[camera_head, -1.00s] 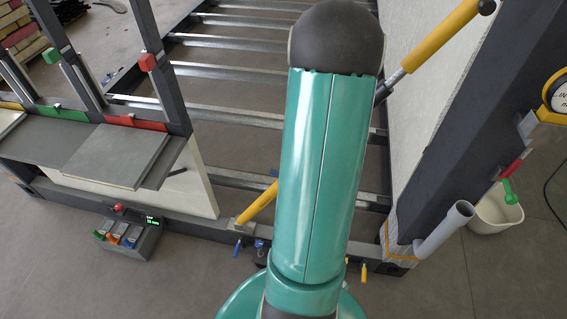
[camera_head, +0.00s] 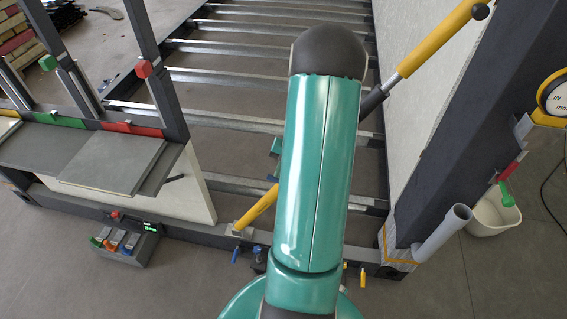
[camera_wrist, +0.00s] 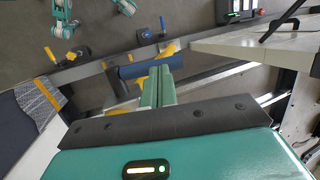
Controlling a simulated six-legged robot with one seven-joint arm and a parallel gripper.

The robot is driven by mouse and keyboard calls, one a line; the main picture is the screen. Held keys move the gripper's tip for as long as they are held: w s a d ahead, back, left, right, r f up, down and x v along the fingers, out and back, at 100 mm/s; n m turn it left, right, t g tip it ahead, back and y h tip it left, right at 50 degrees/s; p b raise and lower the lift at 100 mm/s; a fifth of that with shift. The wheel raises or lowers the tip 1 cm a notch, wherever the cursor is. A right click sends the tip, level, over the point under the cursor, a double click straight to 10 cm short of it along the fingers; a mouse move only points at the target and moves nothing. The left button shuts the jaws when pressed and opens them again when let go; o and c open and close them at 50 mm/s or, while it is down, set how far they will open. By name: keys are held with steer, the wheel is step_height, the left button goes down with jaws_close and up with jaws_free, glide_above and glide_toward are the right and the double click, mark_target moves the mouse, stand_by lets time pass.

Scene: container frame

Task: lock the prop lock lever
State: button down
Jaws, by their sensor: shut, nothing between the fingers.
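The yellow prop slopes across the frame in the head view, with its lower tube (camera_head: 257,211) at the bottom rail and its upper tube (camera_head: 436,42) at the right; my arm hides its middle. In the wrist view a blue bar (camera_wrist: 130,72), which looks like the prop lock lever, lies across in front of my green fingers, close to the yellow prop (camera_wrist: 170,50). My gripper (camera_wrist: 158,76) is shut and empty, its tips at or just short of the blue bar; I cannot tell if they touch.
Small blue (camera_head: 236,255) and yellow (camera_head: 362,278) levers stand along the bottom rail. A dark post (camera_head: 450,140) with a grey pipe (camera_head: 443,232) stands at right.

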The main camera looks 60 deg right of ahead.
steer(key=shift+w+a+f, duration=0.1)
steer(key=shift+w, duration=0.05)
stand_by(0.4)
steer(key=shift+w+a+f+g+h, duration=0.25)
steer(key=shift+w+f+g+h, duration=0.2)
steer(key=shift+g, duration=0.65)
steer(key=shift+w+a+f+g+h, duration=0.15)
steer(key=shift+w+f+g+h, duration=0.3)
steer(key=shift+f+g, duration=0.4)
steer(key=f+g+h, duration=0.1)
steer(key=f+g, duration=0.1)
steer(key=g, duration=0.1)
steer(key=f+m+g+h, duration=0.1)
steer(key=f+g, duration=0.1)
steer(key=g, duration=0.1)
steer(key=f+g+h, duration=0.1)
steer(key=f+g, duration=0.2)
steer(key=g, duration=0.1)
steer(key=shift+s+f+m+h, duration=0.1)
steer(key=shift+s+m+h, duration=0.2)
steer(key=shift+h, duration=0.1)
steer(key=shift+s+f, duration=0.1)
steer(key=shift+f, duration=0.15)
steer(key=shift+r, duration=0.1)
